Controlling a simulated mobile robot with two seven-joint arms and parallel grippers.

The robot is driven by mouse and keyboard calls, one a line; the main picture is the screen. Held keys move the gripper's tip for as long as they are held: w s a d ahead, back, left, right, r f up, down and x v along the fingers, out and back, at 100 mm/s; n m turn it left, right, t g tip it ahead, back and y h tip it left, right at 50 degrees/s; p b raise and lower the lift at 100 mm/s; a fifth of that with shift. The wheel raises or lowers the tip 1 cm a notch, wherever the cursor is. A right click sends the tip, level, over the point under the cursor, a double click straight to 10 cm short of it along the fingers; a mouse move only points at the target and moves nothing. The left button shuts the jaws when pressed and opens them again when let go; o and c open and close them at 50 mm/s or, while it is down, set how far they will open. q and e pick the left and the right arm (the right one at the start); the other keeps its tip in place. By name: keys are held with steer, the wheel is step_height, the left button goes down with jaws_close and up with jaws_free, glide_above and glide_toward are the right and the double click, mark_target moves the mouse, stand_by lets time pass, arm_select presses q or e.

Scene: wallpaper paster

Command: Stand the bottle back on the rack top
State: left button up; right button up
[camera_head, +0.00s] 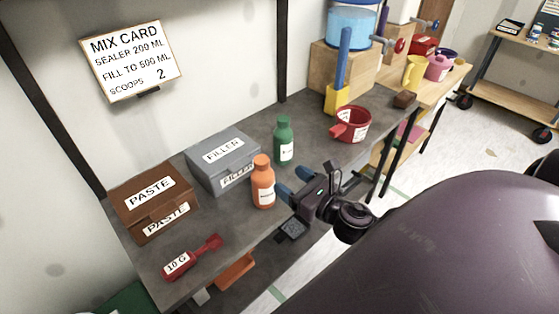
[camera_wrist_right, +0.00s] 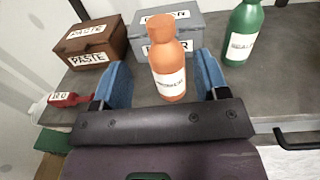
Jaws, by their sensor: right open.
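An orange bottle (camera_head: 263,185) with a white label stands upright on the grey rack top (camera_head: 235,222), close to its front edge. A green bottle (camera_head: 284,142) with a white label stands upright behind it to the right. My right gripper (camera_head: 290,179) is open, with its blue fingers pointing at the orange bottle from the right. In the right wrist view the orange bottle (camera_wrist_right: 168,70) shows between the two fingers, apart from both. The green bottle (camera_wrist_right: 243,32) stands to their right. My left gripper is not in view.
A grey FILLER box (camera_head: 222,162) and a brown PASTE box (camera_head: 152,200) stand behind and left of the orange bottle. A red scoop (camera_head: 192,258) lies at the left front. A red pot (camera_head: 352,125) stands to the right. A mix card (camera_head: 130,60) hangs on the wall.

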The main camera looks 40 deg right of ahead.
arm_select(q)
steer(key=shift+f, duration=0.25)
arm_select(e)
steer(key=s+a+f+n+g, duration=0.2)
steer(key=f+n, duration=0.4)
steer(key=n, duration=0.6)
steer(key=s+a+f+n+g+h, duration=0.1)
steer(key=s+f+n, duration=0.3)
steer(key=n, duration=0.7)
steer(key=s+a+f+n+g+h, duration=0.1)
steer(key=s+a+f+n+g, duration=0.2)
steer(key=f+n, duration=0.4)
steer(key=n, duration=0.5)
steer(key=shift+s+f+n, duration=0.3)
steer(key=shift+s+f, duration=0.05)
steer(key=shift+s, duration=0.05)
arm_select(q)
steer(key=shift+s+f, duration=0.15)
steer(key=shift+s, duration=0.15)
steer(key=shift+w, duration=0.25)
